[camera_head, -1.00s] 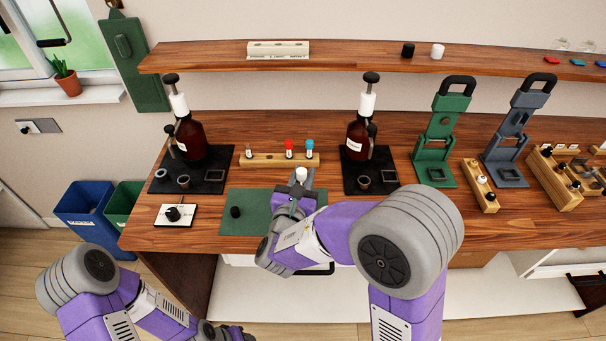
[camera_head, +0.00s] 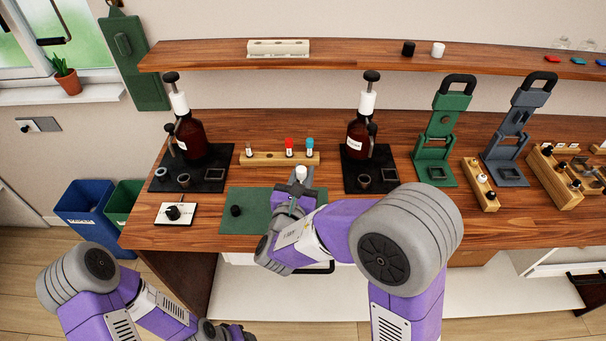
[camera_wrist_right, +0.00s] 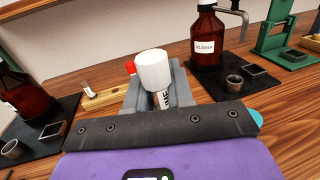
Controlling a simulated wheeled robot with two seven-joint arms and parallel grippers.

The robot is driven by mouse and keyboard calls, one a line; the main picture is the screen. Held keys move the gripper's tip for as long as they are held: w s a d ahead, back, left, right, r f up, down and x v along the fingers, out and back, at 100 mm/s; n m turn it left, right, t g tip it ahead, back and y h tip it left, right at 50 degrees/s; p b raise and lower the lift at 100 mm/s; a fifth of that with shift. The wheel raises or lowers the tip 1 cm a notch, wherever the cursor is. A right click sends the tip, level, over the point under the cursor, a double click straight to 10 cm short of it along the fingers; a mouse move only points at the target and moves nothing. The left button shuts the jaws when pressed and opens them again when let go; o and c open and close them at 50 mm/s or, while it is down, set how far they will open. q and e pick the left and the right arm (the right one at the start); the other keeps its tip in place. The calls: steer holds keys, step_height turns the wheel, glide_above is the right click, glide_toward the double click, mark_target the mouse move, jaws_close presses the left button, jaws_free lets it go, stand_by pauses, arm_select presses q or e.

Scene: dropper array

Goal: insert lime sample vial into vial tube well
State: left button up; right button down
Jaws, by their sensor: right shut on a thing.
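The lime sample vial (camera_wrist_right: 163,99) has a white cap and a label reading LIME, partly cut off by the fingers. In the right wrist view the gripper (camera_wrist_right: 150,92) has grey fingers on both sides of the vial, which looks roughly upright.
Brown pump bottles stand on dark mats left (camera_head: 190,136) and right (camera_head: 358,139) of the rack. A black knob sits on a white plate (camera_head: 173,214). Green (camera_head: 436,140) and grey (camera_head: 513,140) stands are farther right.

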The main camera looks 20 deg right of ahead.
steer(key=shift+f+b, duration=2.1)
steer(key=shift+f, duration=0.35)
steer(key=c, duration=0.9)
jaws_free()
steer(key=p+v, duration=0.1)
steer(key=v, duration=0.5)
steer(key=shift+s+a, duration=0.45)
steer(key=shift+s, duration=0.25)
